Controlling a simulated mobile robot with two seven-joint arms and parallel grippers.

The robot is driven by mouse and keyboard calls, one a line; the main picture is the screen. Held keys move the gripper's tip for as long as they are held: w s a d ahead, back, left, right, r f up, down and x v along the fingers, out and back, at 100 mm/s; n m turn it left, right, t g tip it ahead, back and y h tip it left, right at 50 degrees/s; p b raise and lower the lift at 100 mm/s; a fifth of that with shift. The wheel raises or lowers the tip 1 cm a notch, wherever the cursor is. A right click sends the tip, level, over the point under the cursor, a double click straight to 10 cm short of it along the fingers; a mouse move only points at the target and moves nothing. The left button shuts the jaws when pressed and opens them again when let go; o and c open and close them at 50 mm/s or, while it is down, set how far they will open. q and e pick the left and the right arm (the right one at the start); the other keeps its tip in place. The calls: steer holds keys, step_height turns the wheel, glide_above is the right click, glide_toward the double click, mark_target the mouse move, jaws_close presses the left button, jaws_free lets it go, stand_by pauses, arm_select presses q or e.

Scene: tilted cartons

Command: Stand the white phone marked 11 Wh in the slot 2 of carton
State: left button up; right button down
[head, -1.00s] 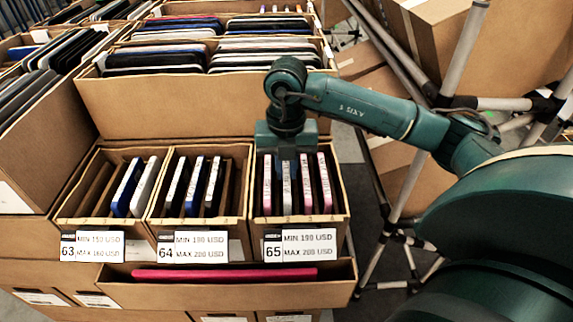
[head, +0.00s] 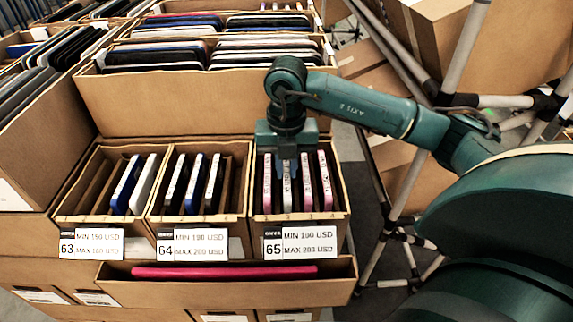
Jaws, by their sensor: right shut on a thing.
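My right gripper (head: 286,152) points down over carton 65 (head: 300,228), the right one of three tilted cartons. It is shut on a white phone (head: 287,188), second from the left, which stands upright in the carton between pink-edged phones (head: 267,187). The marking on the phone is too small to read. The task line gives no carton number. Carton 64 (head: 198,226) holds several phones, with a bare space at its right. Carton 63 (head: 90,222) holds a blue-edged phone (head: 127,186) and a white phone (head: 144,186), with bare slots at its left. My left gripper is not in view.
A low front box (head: 225,291) holds a flat pink item (head: 225,272). Behind the cartons stands a large box (head: 170,108) full of upright devices. Metal poles (head: 405,195) and brown boxes (head: 430,30) are at the right, near my arm.

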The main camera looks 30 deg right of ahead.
steer(key=shift+f, duration=0.1)
stand_by(0.3)
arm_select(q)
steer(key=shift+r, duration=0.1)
arm_select(e)
steer(key=c, duration=1.3)
jaws_free()
steer(key=shift+c, duration=0.2)
